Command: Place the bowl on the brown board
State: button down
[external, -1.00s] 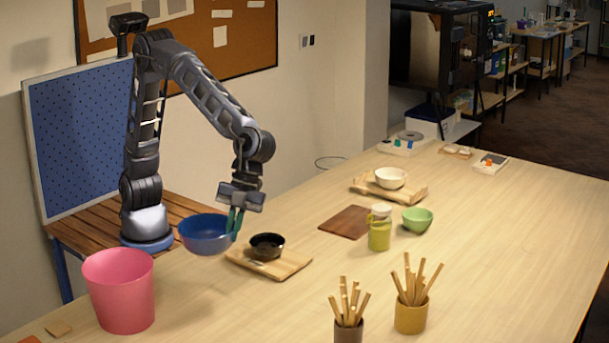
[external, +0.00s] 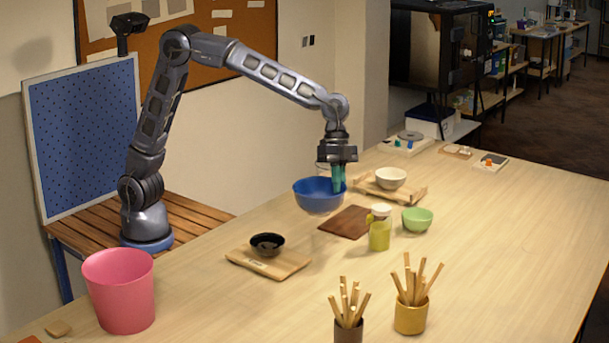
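The blue bowl (external: 316,199) hangs upright in the air in the external view, held by its right rim. My gripper (external: 338,180) is shut on that rim, with its teal fingers pointing down. The brown board (external: 343,223) lies flat and bare on the table, below and slightly right of the bowl in the picture. The bowl hides a little of the space behind it. The height of the bowl above the table is hard to tell exactly.
A white bowl (external: 391,178) sits on a wooden board behind. A black bowl (external: 267,243) on a light board stands front left.

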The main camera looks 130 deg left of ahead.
jog(key=s+a+n+t+y, duration=0.1)
jog(key=s+a+n, duration=0.15)
jog(key=a, duration=0.65)
jog(key=s+a+n, duration=0.2)
jog(key=s+a, duration=0.1)
jog(key=a, duration=0.6)
jog(key=n+y, duration=0.2)
jog(key=n, duration=0.2)
send_over(357, 212)
jog(key=shift+t, duration=0.4)
notch_tip(357, 212, down, 19)
jog(key=shift+a+f, duration=0.1)
jog(key=shift+a, duration=0.05)
jog(key=c, duration=1.6)
grip_release()
jog(key=shift+f, duration=0.15)
